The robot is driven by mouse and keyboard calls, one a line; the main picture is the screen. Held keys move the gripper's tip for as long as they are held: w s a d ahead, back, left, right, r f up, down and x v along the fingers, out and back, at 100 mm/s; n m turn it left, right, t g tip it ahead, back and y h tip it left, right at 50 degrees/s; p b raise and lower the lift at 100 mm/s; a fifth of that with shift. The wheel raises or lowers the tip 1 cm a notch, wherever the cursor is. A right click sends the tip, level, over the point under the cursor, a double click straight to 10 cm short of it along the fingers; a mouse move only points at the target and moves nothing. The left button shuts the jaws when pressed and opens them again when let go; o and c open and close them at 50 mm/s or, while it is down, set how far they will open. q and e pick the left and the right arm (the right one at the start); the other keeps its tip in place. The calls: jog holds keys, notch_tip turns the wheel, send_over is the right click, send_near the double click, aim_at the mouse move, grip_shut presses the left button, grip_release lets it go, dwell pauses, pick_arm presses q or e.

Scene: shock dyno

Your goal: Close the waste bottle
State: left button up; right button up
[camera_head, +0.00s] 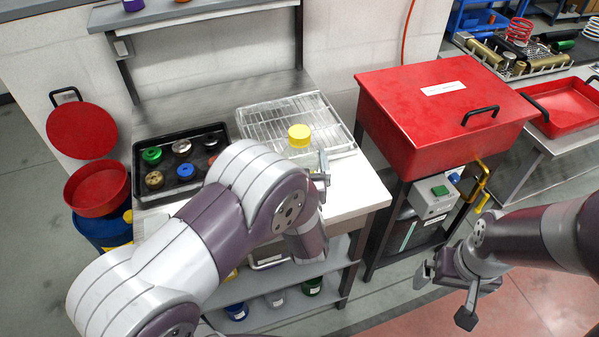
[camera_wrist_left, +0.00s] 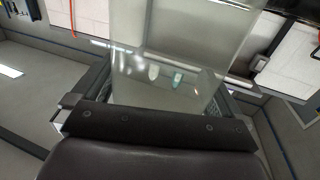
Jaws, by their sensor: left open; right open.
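I cannot tell for certain which thing is the waste bottle. A round yellow cap-like piece (camera_head: 299,135) shows at the wire rack on the bench; whether a bottle is under it is unclear. My left gripper (camera_head: 322,174) is just right of and nearer than this yellow piece, mostly hidden behind my left arm. The left wrist view shows a pale see-through surface (camera_wrist_left: 180,40) close ahead, which I cannot identify. At the far left, a blue drum (camera_head: 104,232) carries a red funnel (camera_head: 97,190) with its round red lid (camera_head: 82,131) raised. My right gripper (camera_head: 446,292) is open and empty over the floor.
A black tray (camera_head: 139,196) with several small capped parts lies on the bench, left of the wire rack (camera_head: 262,121). A large red box (camera_head: 437,108) stands to the right. Colored containers sit on the lower shelf (camera_head: 270,318). The floor around my right gripper is clear.

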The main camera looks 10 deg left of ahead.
aim_at(299, 149)
dwell(0.3)
pick_arm(q)
jog(key=c, duration=0.9)
jog(key=shift+r, duration=0.6)
notch_tip(299, 149, up, 3)
jog(key=shift+f, duration=0.15)
jog(key=w+d+r, duration=0.4)
jog(key=d+r, duration=0.3)
jog(key=d, duration=0.4)
jog(key=shift+b, duration=0.45)
jog(key=shift+r, duration=0.1)
